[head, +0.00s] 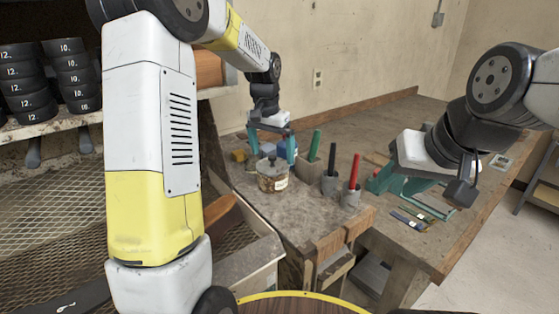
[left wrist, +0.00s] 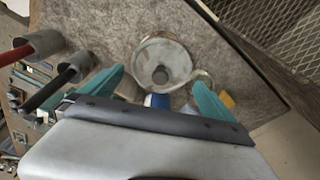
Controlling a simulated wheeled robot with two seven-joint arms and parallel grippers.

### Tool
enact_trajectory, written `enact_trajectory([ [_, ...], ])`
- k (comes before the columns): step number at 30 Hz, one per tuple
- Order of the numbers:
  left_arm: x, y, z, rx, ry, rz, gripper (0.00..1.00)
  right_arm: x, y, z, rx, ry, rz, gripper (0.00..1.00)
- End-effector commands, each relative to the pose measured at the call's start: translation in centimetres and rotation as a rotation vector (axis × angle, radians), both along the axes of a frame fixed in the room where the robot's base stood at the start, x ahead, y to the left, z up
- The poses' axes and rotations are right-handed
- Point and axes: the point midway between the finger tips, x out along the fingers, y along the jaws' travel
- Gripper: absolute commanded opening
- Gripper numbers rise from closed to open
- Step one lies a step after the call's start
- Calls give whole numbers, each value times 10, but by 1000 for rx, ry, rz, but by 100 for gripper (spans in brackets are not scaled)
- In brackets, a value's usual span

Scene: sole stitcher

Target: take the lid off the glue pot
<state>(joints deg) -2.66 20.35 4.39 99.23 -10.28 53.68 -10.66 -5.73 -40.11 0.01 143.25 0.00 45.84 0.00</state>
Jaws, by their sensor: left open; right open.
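The glue pot (head: 273,183) is a round, clear-walled jar with amber contents and a pale label, upright on the workbench. Its grey lid (head: 266,166) with a small knob sits on top. In the left wrist view the lid (left wrist: 147,53) shows from above, its dark knob (left wrist: 161,75) between the finger lines. My left gripper (head: 272,153) is open and empty, its teal fingers pointing down just behind and above the pot; contact is not clear. My right gripper (head: 382,185) is open over the bench at the right, well away from the pot; its fingers are partly hidden.
Grey holders with a green-handled tool (head: 314,144), a black-handled one (head: 332,160) and a red-handled one (head: 354,170) stand right of the pot. The bench front edge is near.

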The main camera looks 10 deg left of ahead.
Motion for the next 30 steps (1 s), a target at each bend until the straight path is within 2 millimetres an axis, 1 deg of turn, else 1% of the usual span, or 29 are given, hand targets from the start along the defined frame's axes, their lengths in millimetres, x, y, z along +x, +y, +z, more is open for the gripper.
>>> enact_trajectory([
  [1, -1, 1, -8, 0, 3, 0, 100, 0, 0, 0, 0, 0, 0, 45],
  [3, 1, 0, -17, 1, 2, 0, 100, 0, 0, 0, 0, 0, 0, 45],
  [5, 2, -1, -23, 0, 1, 0, 100, 0, 0, 0, 0, 0, 0, 45],
  [8, 3, -1, -26, -1, -2, 1, 100, 0, 0, 0, 0, 0, 0, 45],
  [13, 3, -1, -26, -1, -2, 1, 100, 0, 0, 0, 0, 0, 0, 45],
  [14, 3, -1, -26, -1, -2, 1, 96, 0, 0, 0, 0, 0, 0, 45],
  [15, 3, -1, -26, -1, -2, 1, 88, 0, 0, 0, 0, 0, 0, 45],
  [20, 3, -1, -26, -1, -2, 1, 57, 0, 0, 0, 0, 0, 0, 45],
  [30, 3, -1, -22, 0, -3, 1, 56, 0, 0, 0, 0, 0, 0, 45],
])
